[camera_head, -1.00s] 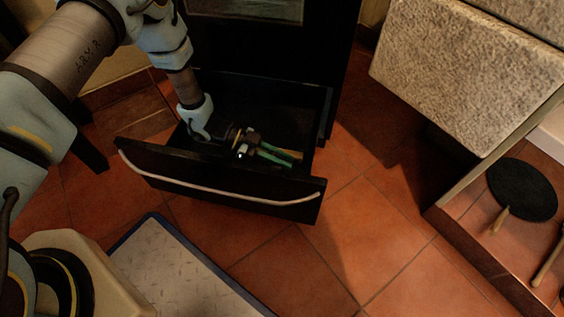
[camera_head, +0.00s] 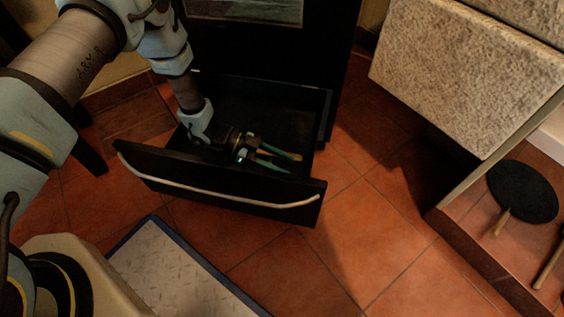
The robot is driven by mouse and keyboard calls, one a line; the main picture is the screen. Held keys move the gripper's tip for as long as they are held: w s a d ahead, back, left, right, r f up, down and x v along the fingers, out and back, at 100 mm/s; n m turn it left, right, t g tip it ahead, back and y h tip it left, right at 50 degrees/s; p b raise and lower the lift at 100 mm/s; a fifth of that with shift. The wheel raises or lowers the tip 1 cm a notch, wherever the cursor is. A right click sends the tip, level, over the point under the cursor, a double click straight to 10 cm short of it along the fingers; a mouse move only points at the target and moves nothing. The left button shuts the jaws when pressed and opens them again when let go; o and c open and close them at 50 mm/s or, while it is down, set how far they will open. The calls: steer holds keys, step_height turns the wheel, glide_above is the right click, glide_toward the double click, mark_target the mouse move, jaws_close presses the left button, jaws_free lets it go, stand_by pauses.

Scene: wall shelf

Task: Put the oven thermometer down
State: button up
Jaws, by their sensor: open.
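My gripper (camera_head: 291,163) is inside the pulled-out black drawer (camera_head: 165,171) under the dark oven (camera_head: 280,55). Its two green fingers are spread apart and point to the right, low over the drawer's floor. I cannot make out the oven thermometer. The dark drawer interior and my gripper body may hide it, and nothing clearly shows between the fingers.
The drawer front has a pale bar handle (camera_head: 222,197). A light mat with a blue edge (camera_head: 180,265) lies on the tiled floor in front. At right are a stone-topped counter (camera_head: 465,65) and a low shelf with a round black pan (camera_head: 522,191).

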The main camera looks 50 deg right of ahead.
steer(key=p+v, duration=0.3)
steer(key=v, duration=0.9)
